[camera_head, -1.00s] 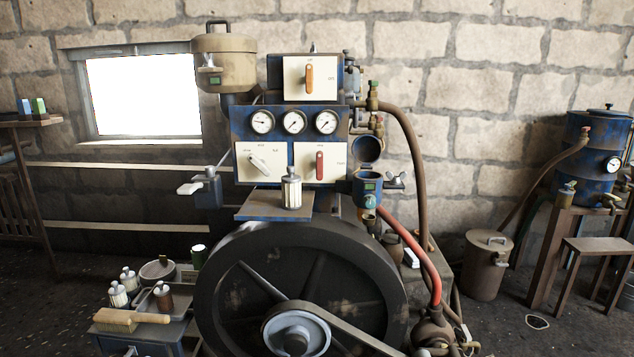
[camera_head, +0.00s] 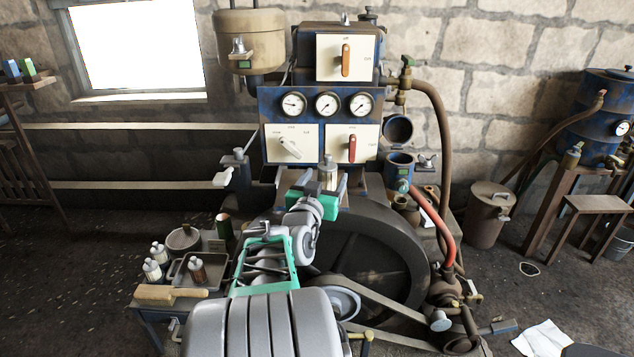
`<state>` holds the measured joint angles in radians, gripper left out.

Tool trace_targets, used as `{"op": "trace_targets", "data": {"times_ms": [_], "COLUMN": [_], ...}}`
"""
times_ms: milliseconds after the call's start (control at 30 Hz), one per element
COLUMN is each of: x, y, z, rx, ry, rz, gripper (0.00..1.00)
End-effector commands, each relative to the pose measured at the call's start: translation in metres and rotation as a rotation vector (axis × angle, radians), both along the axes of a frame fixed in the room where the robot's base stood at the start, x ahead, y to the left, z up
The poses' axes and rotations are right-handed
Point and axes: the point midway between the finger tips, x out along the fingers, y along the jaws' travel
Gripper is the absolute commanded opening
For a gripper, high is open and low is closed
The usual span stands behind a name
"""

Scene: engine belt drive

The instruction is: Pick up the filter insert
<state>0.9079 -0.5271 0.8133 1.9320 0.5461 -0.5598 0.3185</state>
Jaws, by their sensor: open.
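A pale ribbed cylinder with a metal top, which looks like the filter insert (camera_head: 328,172), stands upright on the small shelf below the switch panel. My gripper (camera_head: 324,181) reaches up to it from the front and is open. One finger shows on each side of the insert; whether either touches it I cannot tell. The gripper and green wrist hide its lower part and most of the shelf. A blue cup-shaped housing (camera_head: 399,165) is to the right, with a round lid (camera_head: 398,130) swung up above it.
The large black flywheel (camera_head: 385,250) and its belt are below and right of my arm. A side cart at lower left holds similar small cylinders (camera_head: 152,269), a brown one (camera_head: 197,271), a tray and a brush (camera_head: 170,294). Hoses (camera_head: 446,240) run at right.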

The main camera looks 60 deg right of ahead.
Motion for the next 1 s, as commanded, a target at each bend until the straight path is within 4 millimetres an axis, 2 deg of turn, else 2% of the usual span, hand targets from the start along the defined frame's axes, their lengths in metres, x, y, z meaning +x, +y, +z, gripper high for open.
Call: {"op": "trace_targets", "data": {"times_ms": [33, 100, 233, 700, 900, 1000], "x": [-0.001, 0.0, 0.002, 0.02, 0.02, 0.02], "y": [-0.001, -0.001, -0.007, -0.074, -0.076, -0.076], "z": [-0.012, -0.017, -0.016, -0.017, -0.017, -0.017], "rx": [-0.007, -0.012, -0.015, -0.012, -0.014, -0.013], "ry": [-0.002, -0.002, -0.003, -0.002, -0.003, -0.003], "rz": [-0.001, -0.001, 0.0, 0.003, 0.003, 0.002], "gripper": [0.71, 0.71, 0.71, 0.71, 0.71, 0.65]}}
